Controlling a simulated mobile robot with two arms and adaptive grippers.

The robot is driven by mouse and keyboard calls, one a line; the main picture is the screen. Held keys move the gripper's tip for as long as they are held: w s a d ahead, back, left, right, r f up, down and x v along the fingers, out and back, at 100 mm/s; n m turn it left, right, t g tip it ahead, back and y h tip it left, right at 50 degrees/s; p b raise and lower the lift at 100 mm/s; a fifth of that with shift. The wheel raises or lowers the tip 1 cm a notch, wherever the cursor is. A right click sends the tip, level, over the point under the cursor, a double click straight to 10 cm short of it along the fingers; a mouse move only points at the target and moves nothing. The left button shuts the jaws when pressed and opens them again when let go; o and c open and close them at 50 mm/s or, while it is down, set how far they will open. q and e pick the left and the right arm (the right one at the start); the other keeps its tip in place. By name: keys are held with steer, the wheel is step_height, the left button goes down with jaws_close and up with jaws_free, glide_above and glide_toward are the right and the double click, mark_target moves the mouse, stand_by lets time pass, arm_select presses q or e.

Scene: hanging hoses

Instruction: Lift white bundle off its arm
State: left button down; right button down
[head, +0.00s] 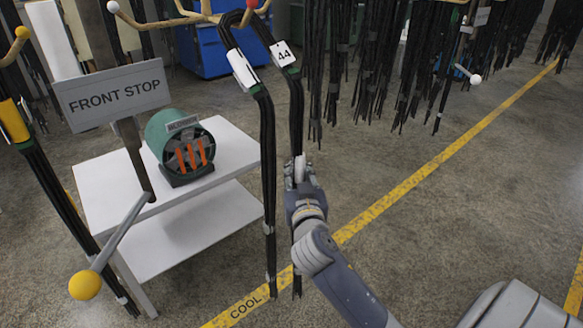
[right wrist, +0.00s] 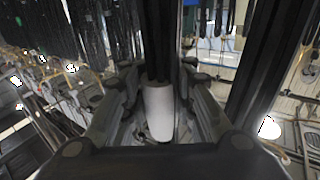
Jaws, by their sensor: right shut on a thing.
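The white bundle (head: 267,140) is a looped bundle of black hoses with white bands and a white tag marked 44 (head: 283,54). Its top bends over near a tan arm (head: 224,14) with a red ball tip (head: 252,4), and its two legs hang down. The contact at the top is cut off by the picture edge. My right gripper (head: 299,172) is shut on the right leg at a white band. In the right wrist view the white band (right wrist: 159,112) sits between the fingers. My left gripper is not in view.
A white two-shelf cart (head: 232,150) with a green motor-like part (head: 180,145) stands left of the bundle. A FRONT STOP sign (head: 115,95) and a yellow-ball lever (head: 85,285) are at the left. More hose bundles (head: 415,70) hang behind, right.

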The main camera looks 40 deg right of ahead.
steer(key=shift+s+d+f, duration=0.1)
steer(key=shift+s+d, duration=0.05)
steer(key=shift+s, duration=2.65)
steer(key=shift+s, duration=0.1)
